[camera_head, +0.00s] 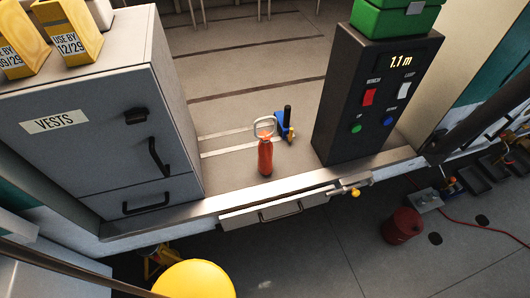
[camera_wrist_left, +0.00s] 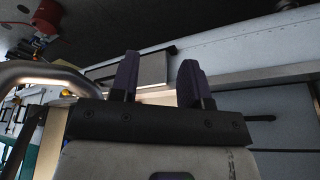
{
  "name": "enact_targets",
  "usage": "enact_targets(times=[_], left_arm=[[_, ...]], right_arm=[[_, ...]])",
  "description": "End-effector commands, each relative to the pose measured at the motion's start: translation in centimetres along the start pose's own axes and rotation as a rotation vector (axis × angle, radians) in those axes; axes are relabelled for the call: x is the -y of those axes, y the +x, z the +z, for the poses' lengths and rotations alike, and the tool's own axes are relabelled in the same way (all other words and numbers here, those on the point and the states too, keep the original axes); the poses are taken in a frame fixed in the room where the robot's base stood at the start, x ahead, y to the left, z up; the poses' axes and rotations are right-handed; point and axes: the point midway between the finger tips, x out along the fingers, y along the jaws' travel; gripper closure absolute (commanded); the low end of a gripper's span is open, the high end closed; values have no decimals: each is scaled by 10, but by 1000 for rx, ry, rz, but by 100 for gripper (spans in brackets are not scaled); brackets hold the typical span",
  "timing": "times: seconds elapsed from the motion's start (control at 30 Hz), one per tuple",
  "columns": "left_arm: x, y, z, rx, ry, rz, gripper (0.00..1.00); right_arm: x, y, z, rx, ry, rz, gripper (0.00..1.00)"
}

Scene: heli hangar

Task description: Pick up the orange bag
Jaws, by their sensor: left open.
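The orange bag (camera_head: 265,157) is a slim upright orange-red shape with a pale loop at its top. It stands in the head view on the grey floor just behind the metal sill, between the grey cabinet and the dark control box. My left gripper (camera_wrist_left: 160,60) shows only in the left wrist view, with its two dark fingers apart and nothing between them. The orange bag cannot be made out in that wrist view. My right gripper is in neither view.
A blue item with a black upright handle (camera_head: 283,125) stands close behind the bag. The "VESTS" cabinet (camera_head: 100,110) is on the left and the control box (camera_head: 372,95) on the right. A drawer front (camera_head: 275,210) lies below the sill. A red can (camera_head: 402,226) stands lower right.

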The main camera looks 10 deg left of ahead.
Motion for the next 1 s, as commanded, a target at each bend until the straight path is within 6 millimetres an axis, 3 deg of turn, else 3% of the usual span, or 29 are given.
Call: enact_targets(times=[0.47,1.0], left_arm=[[4,0,1,1,13,-10,56],[1,0,0,0,3,-3,7]], right_arm=[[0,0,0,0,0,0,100],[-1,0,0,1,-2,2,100]])
